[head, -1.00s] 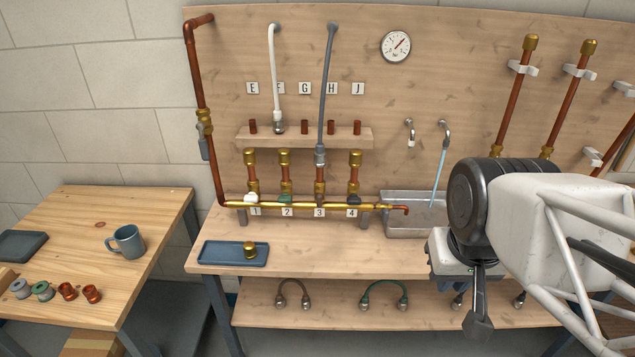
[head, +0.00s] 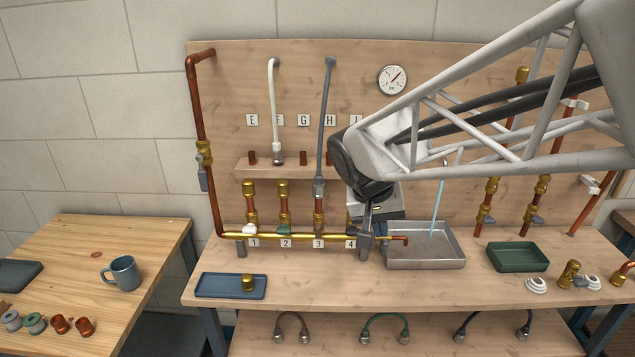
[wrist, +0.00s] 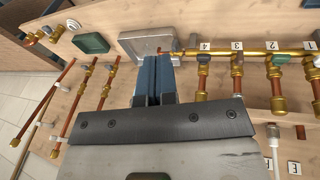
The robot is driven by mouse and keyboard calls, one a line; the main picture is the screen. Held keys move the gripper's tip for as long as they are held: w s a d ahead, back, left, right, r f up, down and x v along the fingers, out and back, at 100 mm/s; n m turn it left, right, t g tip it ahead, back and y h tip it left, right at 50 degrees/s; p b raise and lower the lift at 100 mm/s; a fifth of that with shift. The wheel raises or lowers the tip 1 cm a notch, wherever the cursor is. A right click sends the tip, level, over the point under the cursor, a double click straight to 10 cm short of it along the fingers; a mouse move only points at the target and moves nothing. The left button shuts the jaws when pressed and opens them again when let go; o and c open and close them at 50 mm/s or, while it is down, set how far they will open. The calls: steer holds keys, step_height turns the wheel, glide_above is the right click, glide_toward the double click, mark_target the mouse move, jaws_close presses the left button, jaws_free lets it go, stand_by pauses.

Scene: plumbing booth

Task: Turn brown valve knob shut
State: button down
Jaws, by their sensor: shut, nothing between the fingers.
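The brass manifold (head: 300,236) runs along the bench with valves numbered 1 to 4. The brown knob (head: 319,230) is at number 3, and it also shows in the wrist view (wrist: 237,70). The white knob (head: 250,229), the green knob (head: 284,230) and the dark knob at 4, clearest in the wrist view (wrist: 204,57), are its neighbours. My gripper (head: 366,246) is shut and empty, pointing down beside the manifold's right end, to the right of the brown knob and apart from it. Its fingers lie together in the wrist view (wrist: 157,60).
A metal basin (head: 425,258) sits right of the manifold, with a blue stream (head: 439,200) falling into it. A grey hose (head: 324,120) rises above valve 3. A blue tray (head: 230,285) and green tray (head: 517,257) lie on the bench.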

steer(key=w+a+f+h, duration=0.2)
steer(key=w+a+f, duration=0.2)
steer(key=w+a, duration=0.7)
steer(key=t, duration=0.3)
glide_toward(318, 231)
steer(key=a+r, duration=0.1)
steer(key=a, duration=0.7)
steer(key=shift+w+d+r+h, duration=0.1)
steer(key=shift+w+r+h, duration=0.1)
steer(key=shift+w+h, duration=0.25)
steer(key=w+d+f, duration=0.3)
steer(key=d+f, duration=0.5)
steer(key=shift+w+d, duration=0.35)
steer(key=shift+d, duration=0.05)
